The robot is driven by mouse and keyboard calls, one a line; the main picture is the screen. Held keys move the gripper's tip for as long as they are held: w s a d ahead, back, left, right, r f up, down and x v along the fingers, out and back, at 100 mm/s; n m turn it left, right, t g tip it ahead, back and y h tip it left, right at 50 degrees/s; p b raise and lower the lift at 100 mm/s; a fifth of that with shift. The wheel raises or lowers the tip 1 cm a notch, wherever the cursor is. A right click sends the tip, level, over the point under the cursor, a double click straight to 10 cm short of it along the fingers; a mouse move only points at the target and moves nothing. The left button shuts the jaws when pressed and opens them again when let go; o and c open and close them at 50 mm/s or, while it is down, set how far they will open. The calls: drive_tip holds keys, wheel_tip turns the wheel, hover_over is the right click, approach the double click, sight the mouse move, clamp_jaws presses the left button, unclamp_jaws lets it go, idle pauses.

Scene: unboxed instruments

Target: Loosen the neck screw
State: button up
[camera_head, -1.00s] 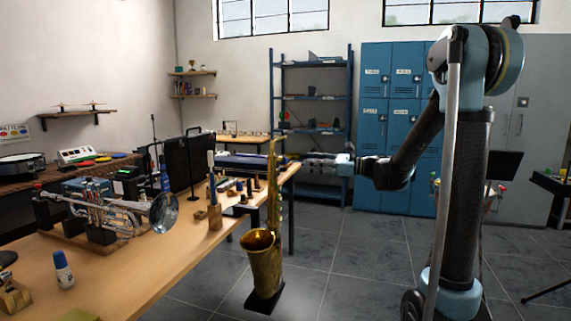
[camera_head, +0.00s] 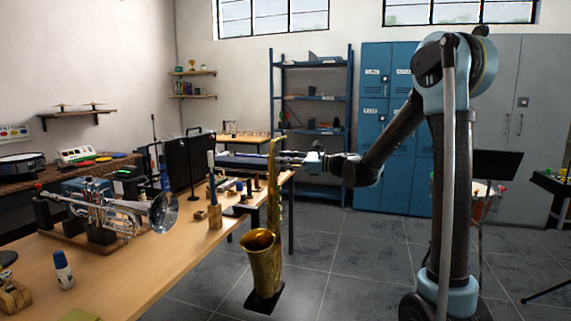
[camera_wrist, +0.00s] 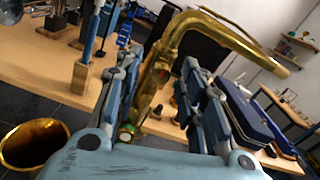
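A brass saxophone (camera_head: 263,262) stands upright on a black base (camera_head: 265,301) beside the workbench. Its neck (camera_wrist: 232,40) bends to the right at the top of the wrist view, and its bell (camera_wrist: 34,143) shows at lower left. My gripper (camera_wrist: 165,66) is open, with a finger on each side of the upper tube just under the neck. Contact with the tube cannot be told. In the head view my gripper (camera_head: 284,158) is level with the upper saxophone and reaches it from the right. The neck screw is too small to make out clearly.
The wooden workbench (camera_head: 130,270) runs along the left, with a silver trumpet (camera_head: 110,212), a glue bottle (camera_head: 63,270), and several tools in wooden blocks (camera_head: 214,215). A long blue case (camera_wrist: 245,115) lies on the bench behind. The floor (camera_head: 365,262) right of the saxophone is clear.

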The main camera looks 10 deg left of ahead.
drive_tip(key=shift+c, duration=0.2)
clamp_jaws()
drive_tip(key=shift+w+d+r+n, duration=0.1)
drive_tip(key=shift+n, duration=5.95)
drive_tip(key=shift+r+n, duration=0.1)
drive_tip(key=shift+n, duration=5.95)
drive_tip(key=shift+w, duration=0.1)
